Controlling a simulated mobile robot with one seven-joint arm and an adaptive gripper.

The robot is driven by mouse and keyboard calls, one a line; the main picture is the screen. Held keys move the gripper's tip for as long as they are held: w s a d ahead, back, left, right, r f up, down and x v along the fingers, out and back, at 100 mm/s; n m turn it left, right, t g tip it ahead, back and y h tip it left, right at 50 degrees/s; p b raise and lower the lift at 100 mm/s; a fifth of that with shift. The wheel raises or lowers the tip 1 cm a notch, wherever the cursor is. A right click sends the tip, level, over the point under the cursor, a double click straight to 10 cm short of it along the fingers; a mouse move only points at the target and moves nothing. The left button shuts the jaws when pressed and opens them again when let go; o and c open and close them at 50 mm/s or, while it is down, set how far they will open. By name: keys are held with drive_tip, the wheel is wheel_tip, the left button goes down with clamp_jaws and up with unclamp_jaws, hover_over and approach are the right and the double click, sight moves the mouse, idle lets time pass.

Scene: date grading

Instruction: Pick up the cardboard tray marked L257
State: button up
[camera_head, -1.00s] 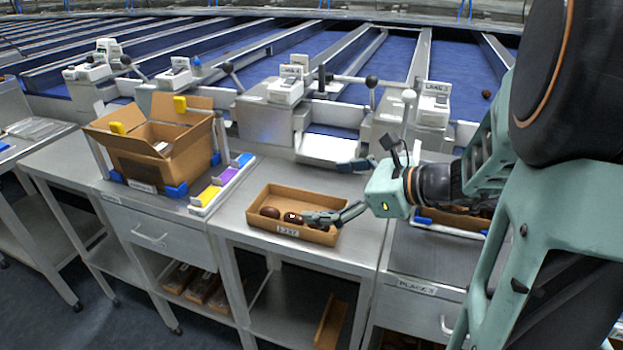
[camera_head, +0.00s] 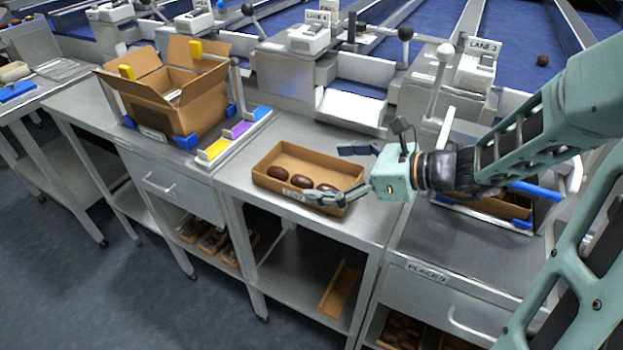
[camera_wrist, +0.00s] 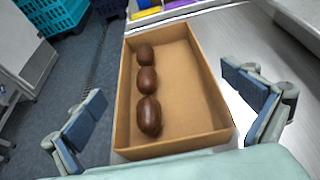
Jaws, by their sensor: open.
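The cardboard tray (camera_head: 345,172) sits on the metal table with a label on its front side, too small to read clearly now. It holds three brown dates (camera_head: 301,182) in a row along one side. In the wrist view the tray (camera_wrist: 200,118) lies between my open fingers, with the dates (camera_wrist: 147,79) along its left wall. My gripper (camera_head: 340,172) is open at the tray's right end, one finger in front of the near wall and one towards the far side. The fingers also show in the wrist view (camera_wrist: 165,115), apart from the tray walls.
An open cardboard box (camera_head: 190,110) stands in blue corner holders at the left, beside a strip of yellow, purple and blue blocks (camera_head: 236,130). Another tray with blue corners (camera_head: 490,205) is right of my gripper. Bare metal table (camera_head: 330,225) lies in front of the tray.

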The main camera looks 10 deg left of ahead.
sight(308, 171)
drive_tip(key=b+x, duration=0.1)
drive_tip(key=x, duration=0.4)
drive_tip(key=shift+d+f, duration=0.1)
drive_tip(key=c, duration=1)
